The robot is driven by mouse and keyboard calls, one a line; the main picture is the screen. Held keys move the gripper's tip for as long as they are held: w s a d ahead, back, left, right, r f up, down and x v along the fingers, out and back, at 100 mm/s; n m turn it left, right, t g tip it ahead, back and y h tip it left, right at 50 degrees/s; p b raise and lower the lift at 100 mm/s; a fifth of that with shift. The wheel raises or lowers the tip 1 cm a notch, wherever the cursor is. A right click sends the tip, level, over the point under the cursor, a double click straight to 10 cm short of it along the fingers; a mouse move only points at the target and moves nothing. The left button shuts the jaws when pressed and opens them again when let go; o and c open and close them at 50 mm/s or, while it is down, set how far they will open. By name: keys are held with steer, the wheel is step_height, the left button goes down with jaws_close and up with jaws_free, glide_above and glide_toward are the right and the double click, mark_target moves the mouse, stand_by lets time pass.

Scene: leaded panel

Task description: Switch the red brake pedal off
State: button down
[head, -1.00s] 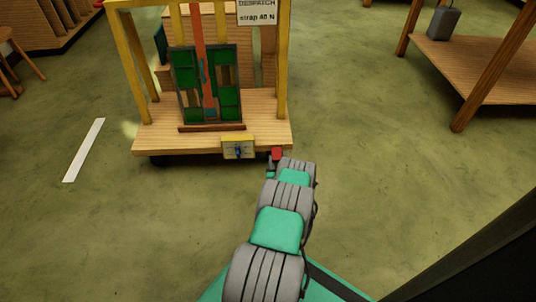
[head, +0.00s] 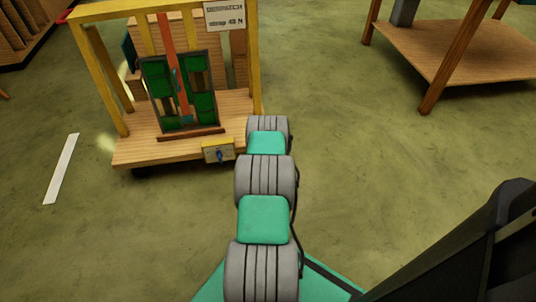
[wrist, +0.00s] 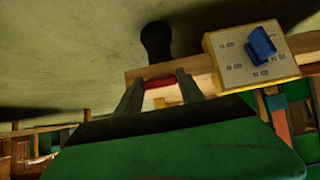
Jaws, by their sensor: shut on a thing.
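The red brake pedal (wrist: 160,83) shows in the wrist view as a red bar between my fingers, at the edge of the wooden cart. My gripper (wrist: 158,86) is shut on it, with one dark finger on each side. In the head view my own arm hides the pedal and the gripper. The cart's bare wooden deck (head: 135,150) is at the left of the head view.
A yellow box (head: 218,151) with a blue knob is on the cart's front edge, close to my gripper; it also shows in the wrist view (wrist: 226,68). A green leaded panel (head: 203,105) stands on the cart. A wooden table (head: 450,60) is at right. Floor between is clear.

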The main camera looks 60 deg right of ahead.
steer(key=shift+d, duration=0.1)
stand_by(0.3)
steer(key=c, duration=0.7)
jaws_free()
steer(key=shift+r, duration=0.1)
steer(key=p+v, duration=0.3)
steer(key=v, duration=0.4)
steer(key=shift+s+a+r, duration=0.15)
steer(key=shift+a+r, duration=0.05)
steer(key=shift+a, duration=0.1)
